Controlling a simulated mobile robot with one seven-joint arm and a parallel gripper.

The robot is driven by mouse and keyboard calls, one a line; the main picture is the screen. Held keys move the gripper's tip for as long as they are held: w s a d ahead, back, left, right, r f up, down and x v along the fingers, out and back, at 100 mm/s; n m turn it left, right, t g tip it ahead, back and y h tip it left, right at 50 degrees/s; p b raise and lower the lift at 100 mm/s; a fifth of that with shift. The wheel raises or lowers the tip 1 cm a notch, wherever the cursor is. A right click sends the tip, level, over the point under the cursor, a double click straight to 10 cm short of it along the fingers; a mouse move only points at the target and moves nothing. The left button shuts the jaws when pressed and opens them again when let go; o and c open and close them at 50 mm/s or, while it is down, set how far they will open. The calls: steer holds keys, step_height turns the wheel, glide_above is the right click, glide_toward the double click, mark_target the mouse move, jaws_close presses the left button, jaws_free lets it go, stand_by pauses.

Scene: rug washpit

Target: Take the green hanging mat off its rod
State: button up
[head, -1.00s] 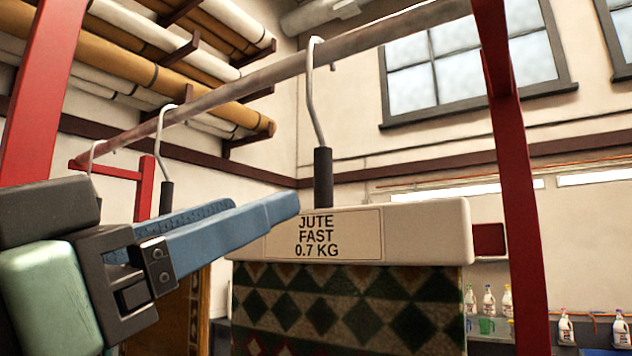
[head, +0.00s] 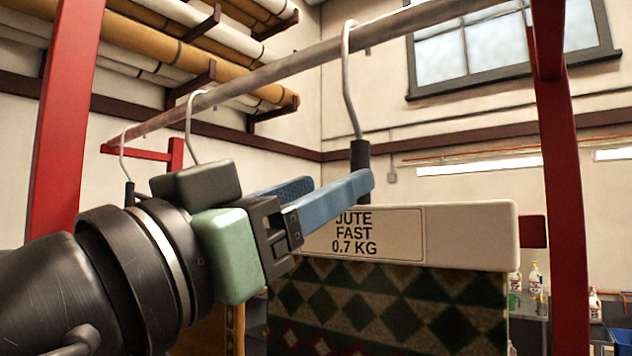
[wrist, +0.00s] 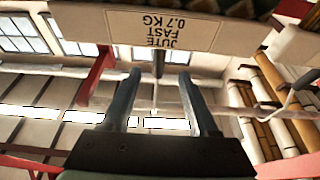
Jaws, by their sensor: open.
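The green mat (head: 400,315), with dark and tan diamonds, hangs from a cream bar (head: 470,232) labelled "JUTE FAST 0.7 KG". A metal hook (head: 347,85) with a black sleeve (head: 360,157) rises from the bar and hangs over the grey rod (head: 285,72). My gripper (head: 342,186) is open, with its blue fingers just above the bar. The near fingertip hides the sleeve's lower part in the head view. In the wrist view, the sleeve (wrist: 158,62) lines up between the fingertips of my gripper (wrist: 163,80); I cannot tell whether they touch it. The bar also shows there (wrist: 245,42).
Two more hooks (head: 190,125) hang on the rod to the left. Red posts (head: 62,130) stand at left and right (head: 562,190) of the rod. Rolled rugs (head: 180,50) lie on wall racks behind. Bottles (head: 534,275) stand at the lower right.

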mark_target(355, 168)
steer(key=shift+p+x, duration=1.25)
steer(key=shift+x, duration=2.15)
jaws_close()
steer(key=shift+r, duration=0.25)
